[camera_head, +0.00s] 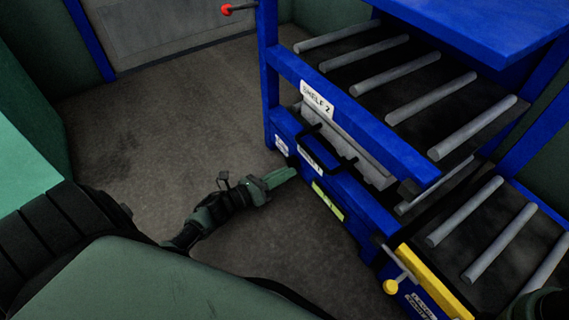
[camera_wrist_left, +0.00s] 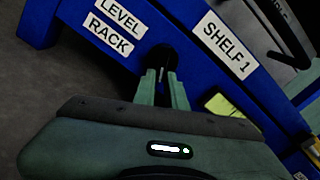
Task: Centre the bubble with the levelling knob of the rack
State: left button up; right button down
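The rack (camera_head: 330,130) is blue, with its labelled side facing my left gripper. A LEVEL RACK label (camera_wrist_left: 108,35) is on its lower beam, beside a dark round levelling knob (camera_wrist_left: 162,57). My left gripper (camera_head: 292,173) is low beside this beam. In the left wrist view its fingers (camera_wrist_left: 163,78) stand a little apart, with their tips in front of the knob; contact is not clear. A yellow-green level strip (camera_head: 328,201) is on the beam, also partly in the left wrist view (camera_wrist_left: 221,104); its bubble cannot be made out. My right gripper is not clearly visible.
A SHELF 2 label (camera_head: 317,97), grey rollers (camera_head: 395,82) and a black handle (camera_head: 327,146) are above the beam. A yellow bar (camera_head: 432,283) with a yellow-knobbed lever (camera_head: 391,286) stands at lower right. The floor (camera_head: 150,140) left of the rack is clear.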

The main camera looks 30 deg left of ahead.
pick_arm(q)
jog(key=o, duration=0.3)
jog(key=p+v, duration=0.3)
jog(key=v, duration=0.3)
jog(key=shift+s+a, duration=0.1)
jog(key=shift+s, duration=0.25)
jog(key=shift+s+a, duration=0.25)
jog(key=shift+s, duration=0.3)
